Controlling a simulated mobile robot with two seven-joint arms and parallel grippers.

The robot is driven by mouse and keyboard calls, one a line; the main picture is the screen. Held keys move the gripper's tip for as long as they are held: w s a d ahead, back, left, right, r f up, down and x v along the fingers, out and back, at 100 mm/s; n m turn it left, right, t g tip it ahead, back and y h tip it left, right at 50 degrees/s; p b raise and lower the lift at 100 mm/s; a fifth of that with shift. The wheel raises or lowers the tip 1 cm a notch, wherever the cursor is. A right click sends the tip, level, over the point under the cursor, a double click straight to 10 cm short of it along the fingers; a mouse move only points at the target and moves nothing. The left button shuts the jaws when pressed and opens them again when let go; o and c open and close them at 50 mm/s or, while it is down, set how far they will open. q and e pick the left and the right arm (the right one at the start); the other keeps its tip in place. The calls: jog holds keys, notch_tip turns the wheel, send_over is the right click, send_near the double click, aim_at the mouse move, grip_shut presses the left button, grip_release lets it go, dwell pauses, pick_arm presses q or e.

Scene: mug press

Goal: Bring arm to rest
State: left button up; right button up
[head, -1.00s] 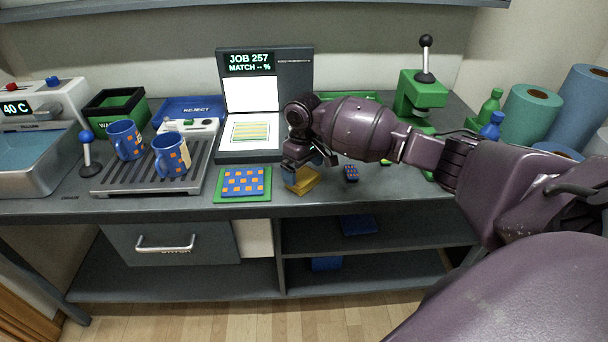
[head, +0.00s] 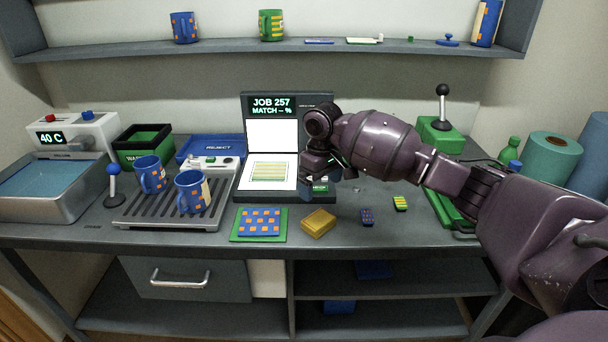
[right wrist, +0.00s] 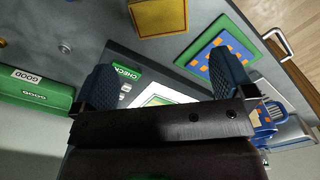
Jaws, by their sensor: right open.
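My right gripper (head: 327,184) hangs above the bench in the head view, in front of the right side of the dark job screen unit (head: 280,100). In the right wrist view its two blue fingers (right wrist: 160,85) stand wide apart with nothing between them. Below them lie the green CHECK button (right wrist: 127,74) and the unit's edge. The purple right arm reaches in from the right of the head view. A yellow block (head: 318,223) lies on the bench in front of the gripper, apart from it. My left gripper is in neither view.
Two blue mugs (head: 150,174) stand on a slatted rack (head: 130,213) at left, near a water bath (head: 45,185). A patterned blue and orange sheet lies on a green mat (head: 236,237). A green press (head: 441,138) stands at right. A shelf (head: 280,50) runs above.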

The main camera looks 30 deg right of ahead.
jog(key=shift+w, duration=0.1)
jog(key=w+a+r+n+t, duration=0.2)
jog(key=w+a+r+t, duration=0.2)
jog(key=w+t, duration=0.35)
jog(key=s+a+f+n+t+y, duration=0.2)
jog(key=s+a+f+t+y, duration=0.25)
jog(key=a+f, duration=0.3)
jog(key=s+f+m+h, duration=0.1)
jog(key=s+f+m, duration=0.1)
jog(key=s+f, duration=0.5)
jog(key=s+d+f+m+h, duration=0.1)
jog(key=s+f, duration=0.6)
jog(key=s, duration=0.8)
jog(key=s+f+m+h, duration=0.2)
jog(key=s+f, duration=0.5)
jog(key=s, duration=0.4)
jog(key=shift+d+m+g+h, duration=0.3)
jog(key=shift+d+g+h, duration=0.05)
jog(key=shift+g, duration=0.05)
